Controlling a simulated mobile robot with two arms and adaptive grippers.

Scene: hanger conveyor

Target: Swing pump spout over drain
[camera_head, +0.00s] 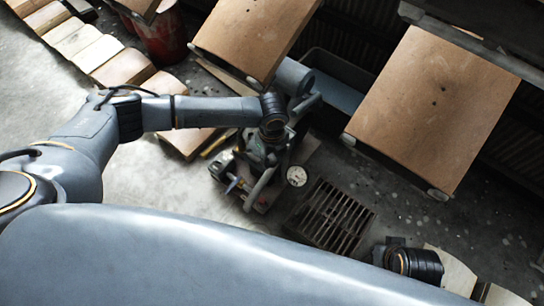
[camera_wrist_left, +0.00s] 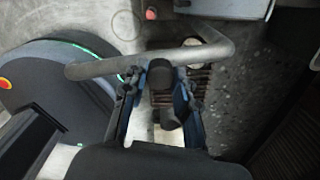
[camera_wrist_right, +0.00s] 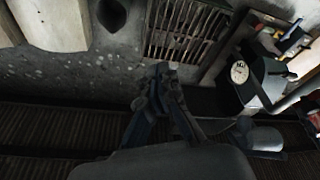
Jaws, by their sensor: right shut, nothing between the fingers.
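The pump (camera_head: 262,165) stands on the floor left of the drain grate (camera_head: 330,215); its round gauge (camera_head: 297,175) faces up. A bent grey metal pipe, seemingly the spout (camera_wrist_left: 110,65), crosses the left wrist view, its free end at left over my round base. In the head view the spout (camera_head: 263,188) slants down-left, away from the grate. My left gripper (camera_wrist_left: 155,82) is open, its fingers either side of a black knob (camera_wrist_left: 160,73) by the pipe; contact is unclear. My right gripper (camera_wrist_right: 160,75) is shut and empty; the right wrist view shows the grate (camera_wrist_right: 185,30) beyond.
A red bucket (camera_head: 160,35) and a row of blocks (camera_head: 90,45) are at upper left. Open floor (camera_head: 50,105) lies at left.

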